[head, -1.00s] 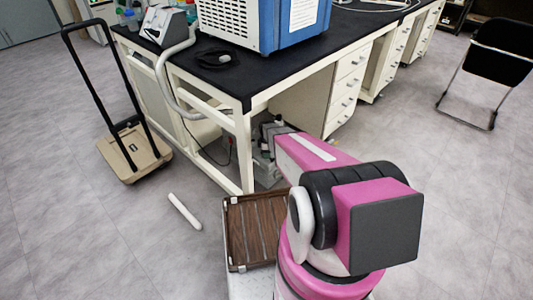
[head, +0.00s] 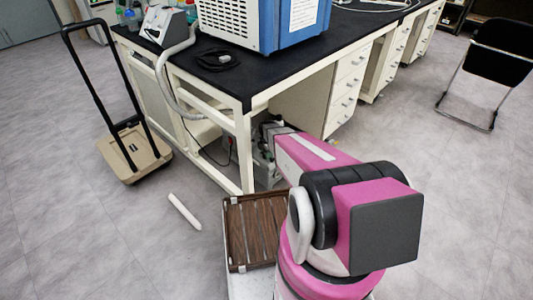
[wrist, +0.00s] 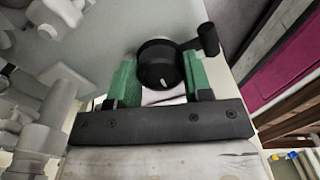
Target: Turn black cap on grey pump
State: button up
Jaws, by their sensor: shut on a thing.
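The black cap (wrist: 158,62) is a round knob in the wrist view, with a small white mark on its face and a black arm-like piece at its upper right. My gripper (wrist: 160,75) has its green fingers on either side of the cap and is shut on it. Light grey fittings at the left of the wrist view look like parts of the grey pump, but I cannot tell for sure. In the head view the grey pump (head: 262,160) stands low under the bench, partly hidden by a bench leg and my arm. The gripper and cap are hidden there.
The black-topped bench (head: 285,75) with cream legs stands over the pump area. A brown slatted tray (head: 250,225) is beside my arm. A hand cart (head: 132,150) and a white rod (head: 184,211) are on the left floor. Open floor lies around them.

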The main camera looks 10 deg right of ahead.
jog(key=o, duration=0.9)
jog(key=shift+s, duration=0.1)
